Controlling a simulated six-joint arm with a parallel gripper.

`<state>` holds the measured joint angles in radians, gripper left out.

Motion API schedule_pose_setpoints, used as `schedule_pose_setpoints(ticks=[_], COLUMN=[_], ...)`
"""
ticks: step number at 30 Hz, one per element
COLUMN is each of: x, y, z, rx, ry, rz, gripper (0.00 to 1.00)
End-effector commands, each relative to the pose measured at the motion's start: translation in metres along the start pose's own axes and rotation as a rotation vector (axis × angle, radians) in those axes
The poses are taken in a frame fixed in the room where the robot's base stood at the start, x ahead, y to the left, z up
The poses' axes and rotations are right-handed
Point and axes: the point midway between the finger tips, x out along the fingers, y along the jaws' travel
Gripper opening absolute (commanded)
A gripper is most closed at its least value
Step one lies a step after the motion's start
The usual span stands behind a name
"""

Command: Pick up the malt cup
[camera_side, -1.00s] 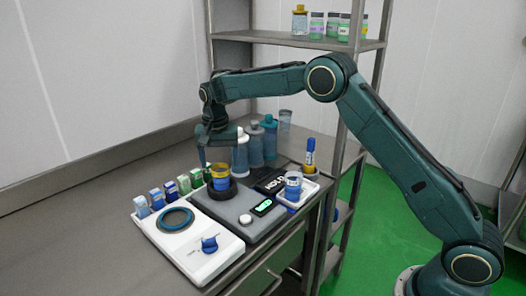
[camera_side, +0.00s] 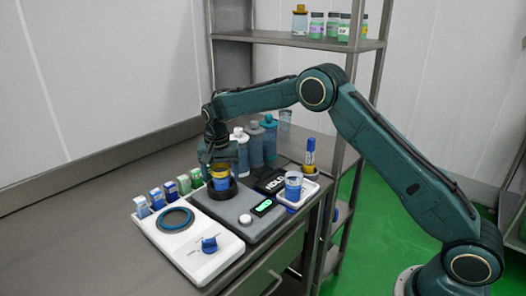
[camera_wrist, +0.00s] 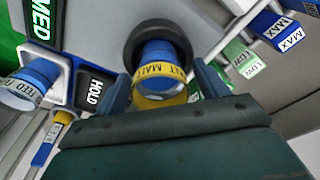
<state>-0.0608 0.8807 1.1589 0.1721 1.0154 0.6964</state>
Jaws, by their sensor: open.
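The malt cup (camera_wrist: 160,72) is blue with a yellow band lettered in dark print. It stands in a dark round holder (camera_wrist: 133,38) on the grey unit, and it also shows in the side view (camera_side: 221,184). My gripper (camera_wrist: 162,84) is open, with one finger on each side of the cup in the wrist view. I cannot tell whether either finger touches the cup. In the side view my gripper (camera_side: 219,166) is right above and around the cup's top, hiding part of its rim.
A second blue cup (camera_side: 293,186) stands on a white tray at the right, near a marker (camera_side: 310,153). Several bottles (camera_side: 255,146) stand behind. A white panel (camera_side: 190,250) with a ring and blue knob lies in front, with small labelled blocks (camera_side: 157,198) along its edge.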

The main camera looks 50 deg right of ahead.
Motion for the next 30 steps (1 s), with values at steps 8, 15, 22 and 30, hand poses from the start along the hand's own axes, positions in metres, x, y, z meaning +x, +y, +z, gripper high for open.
schedule_pose_setpoints(ticks=[8,15,22,30], x=[-0.0004,-0.0006,-0.0011,-0.0059], y=[-0.0001,-0.0002,-0.0004,-0.0006], z=[0.0001,0.0001,-0.0002,-0.0010], rx=[-0.001,-0.001,-0.001,-0.001], ry=[0.000,0.000,0.001,0.002], rz=[0.000,0.000,-0.001,-0.002], gripper=[0.72,0.43,0.14,0.14])
